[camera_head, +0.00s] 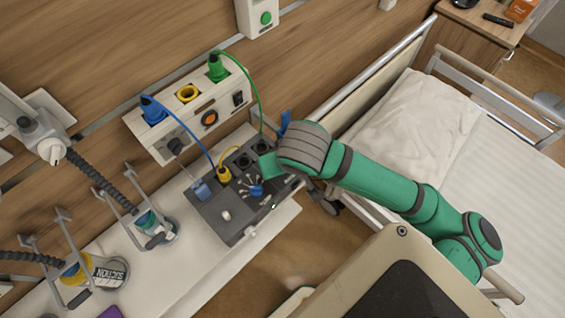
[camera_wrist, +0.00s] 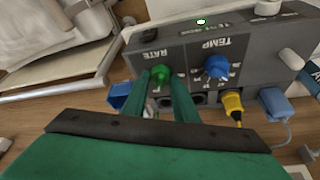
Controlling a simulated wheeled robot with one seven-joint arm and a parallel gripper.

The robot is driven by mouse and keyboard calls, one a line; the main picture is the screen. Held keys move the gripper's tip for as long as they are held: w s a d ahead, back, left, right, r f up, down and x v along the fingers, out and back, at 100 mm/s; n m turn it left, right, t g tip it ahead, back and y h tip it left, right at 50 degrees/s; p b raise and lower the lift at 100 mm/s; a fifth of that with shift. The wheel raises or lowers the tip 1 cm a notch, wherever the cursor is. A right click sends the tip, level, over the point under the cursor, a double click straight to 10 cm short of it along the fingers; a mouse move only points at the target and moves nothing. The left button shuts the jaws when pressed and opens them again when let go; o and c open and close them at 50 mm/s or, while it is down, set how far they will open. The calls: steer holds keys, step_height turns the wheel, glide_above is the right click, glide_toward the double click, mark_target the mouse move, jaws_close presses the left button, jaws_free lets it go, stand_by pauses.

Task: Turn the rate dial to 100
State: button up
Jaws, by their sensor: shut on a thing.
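The rate dial (camera_wrist: 160,74) is a green knob under the upside-down label RATE on a dark grey device (camera_head: 222,228). In the wrist view, my gripper (camera_wrist: 160,83) has its two green fingers on either side of the knob, shut on it. The scale around the rate dial is too small and too covered to read, so I cannot tell its setting. In the head view my arm's end (camera_head: 268,165) hides the rate dial. The blue TEMP dial (camera_wrist: 215,66) sits beside it and also shows in the head view (camera_head: 256,190).
A yellow plug (camera_wrist: 233,104) and a blue plug (camera_wrist: 272,102) with cables sit close to the dials. A wall panel (camera_head: 160,148) with coloured sockets is behind the device. The bed (camera_head: 400,118) with its rails lies to the right. Suction jars (camera_head: 108,271) stand left.

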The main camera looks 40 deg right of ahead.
stand_by(0.3)
steer(key=o, duration=1)
steer(key=shift+d, duration=0.15)
